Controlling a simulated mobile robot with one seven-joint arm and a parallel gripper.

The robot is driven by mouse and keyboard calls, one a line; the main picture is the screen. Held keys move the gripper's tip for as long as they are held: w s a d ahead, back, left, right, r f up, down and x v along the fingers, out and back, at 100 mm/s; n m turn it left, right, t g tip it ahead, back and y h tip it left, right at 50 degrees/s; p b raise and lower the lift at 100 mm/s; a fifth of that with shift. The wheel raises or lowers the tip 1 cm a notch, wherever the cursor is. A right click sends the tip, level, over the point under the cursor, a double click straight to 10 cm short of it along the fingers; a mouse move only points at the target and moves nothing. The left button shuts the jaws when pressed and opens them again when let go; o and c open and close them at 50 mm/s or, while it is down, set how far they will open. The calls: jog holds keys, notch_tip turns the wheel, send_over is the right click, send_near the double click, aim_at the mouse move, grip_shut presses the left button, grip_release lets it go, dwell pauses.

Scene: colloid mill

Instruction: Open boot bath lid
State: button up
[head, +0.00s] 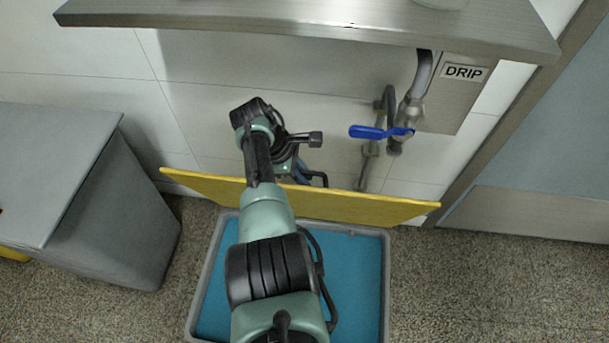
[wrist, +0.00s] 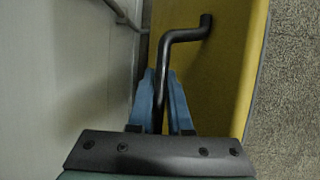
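The boot bath (head: 386,290) is a grey tray with a blue inside on the floor. Its yellow lid (head: 350,205) is raised steeply at the back edge of the tray, so the blue inside shows in front of it. In the wrist view the lid (wrist: 225,80) carries a bent black handle (wrist: 185,36). My gripper (wrist: 161,80) has its blue fingers closed around the handle bar, one on each side. In the head view my arm reaches over the tray and the lid's top edge, and the fingers are mostly hidden behind the lid.
A steel shelf (head: 300,14) overhangs the wall above the lid. A pipe with a blue lever valve (head: 375,132) and a DRIP sign (head: 464,73) is on the right. A grey bin (head: 90,200) stands left. Floor right of the tray is clear.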

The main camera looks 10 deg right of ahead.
jog(key=shift+o, duration=0.4)
jog(key=shift+f, duration=0.1)
jog(key=p+v, duration=0.7)
jog(key=v, duration=0.6)
jog(key=shift+f, duration=0.1)
